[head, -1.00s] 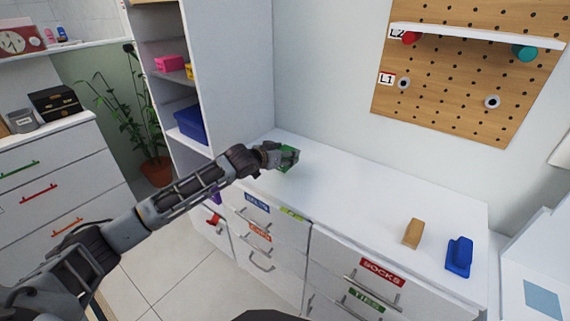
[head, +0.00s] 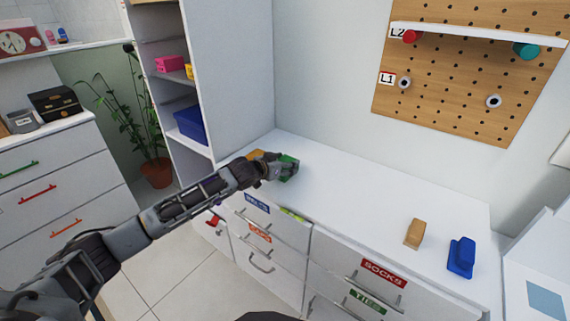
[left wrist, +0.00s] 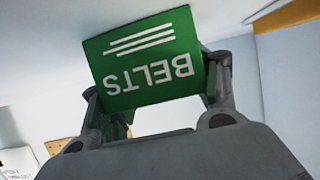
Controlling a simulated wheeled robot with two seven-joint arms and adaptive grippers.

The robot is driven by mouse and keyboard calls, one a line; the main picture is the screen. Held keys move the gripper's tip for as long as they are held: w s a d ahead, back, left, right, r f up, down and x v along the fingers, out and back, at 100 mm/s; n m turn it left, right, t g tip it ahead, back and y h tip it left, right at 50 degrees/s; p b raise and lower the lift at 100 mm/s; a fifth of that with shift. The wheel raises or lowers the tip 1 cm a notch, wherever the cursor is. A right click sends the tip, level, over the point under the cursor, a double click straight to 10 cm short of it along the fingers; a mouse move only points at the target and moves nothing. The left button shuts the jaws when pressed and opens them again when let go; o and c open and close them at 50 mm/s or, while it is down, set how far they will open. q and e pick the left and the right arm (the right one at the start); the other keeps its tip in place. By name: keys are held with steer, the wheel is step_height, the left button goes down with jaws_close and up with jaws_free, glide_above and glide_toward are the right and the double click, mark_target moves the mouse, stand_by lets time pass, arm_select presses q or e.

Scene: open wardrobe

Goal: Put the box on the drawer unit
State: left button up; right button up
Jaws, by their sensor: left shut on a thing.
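My left gripper (head: 282,167) is shut on a green box (head: 289,168) low over the back left part of the white counter top (head: 350,195). In the left wrist view the green box (left wrist: 150,62) sits between the two fingers, and its face reads BELTS upside down. I cannot tell whether the box touches the top. A white drawer unit (head: 60,170) with green, red and orange handles stands at the far left. More drawers (head: 350,262), labelled SOCKS and TIES among others, are under the counter top. My right gripper is not in view.
An orange thing (head: 255,155) shows just behind my left wrist. A tan block (head: 414,233) and a blue object (head: 461,257) stand at the right of the top, with clear room between. An open shelf (head: 187,125) stands behind at left. A black box (head: 55,103) is on the far-left unit.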

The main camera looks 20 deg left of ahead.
arm_select(q)
steer(key=o, duration=1.1)
steer(key=shift+r, duration=0.1)
